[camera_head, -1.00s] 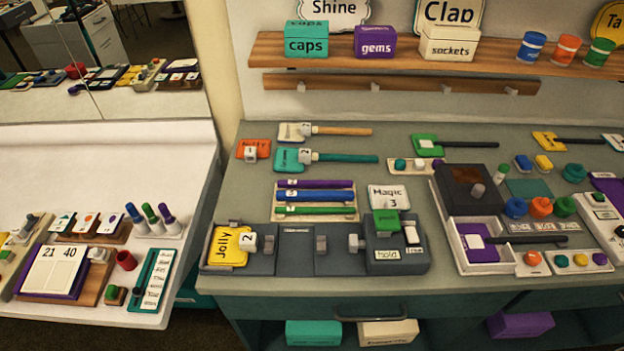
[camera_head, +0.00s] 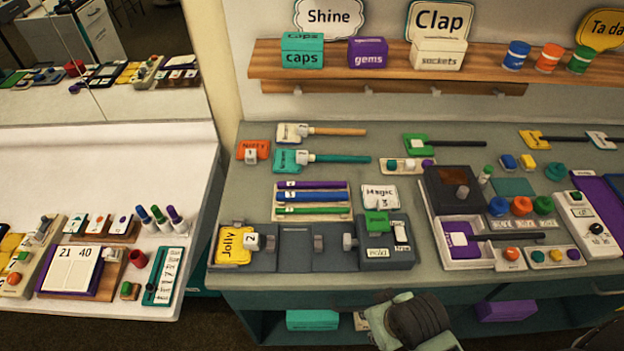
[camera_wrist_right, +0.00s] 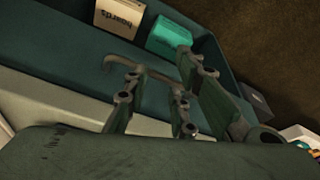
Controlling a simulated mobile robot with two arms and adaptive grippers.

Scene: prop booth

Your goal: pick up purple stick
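The purple stick (camera_head: 312,184) lies across the top of a cream rack (camera_head: 343,217) on the grey-green counter in the head view. A blue stick (camera_head: 312,196) and a green stick (camera_head: 312,210) lie below it in the same rack. My right gripper (camera_head: 415,320) is at the bottom of the head view, in front of the counter's edge and well away from the rack. In the wrist view its fingers (camera_wrist_right: 158,92) are spread apart with nothing between them. My left gripper is in neither current view.
A dark fixture (camera_head: 296,247) with a yellow Jolly card stands in front of the rack. Handled tools, including one with a teal handle (camera_head: 343,158), lie behind it. A white Magic card (camera_head: 380,196) is at its right. Boxes including a teal one (camera_wrist_right: 168,36) sit on the shelf below.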

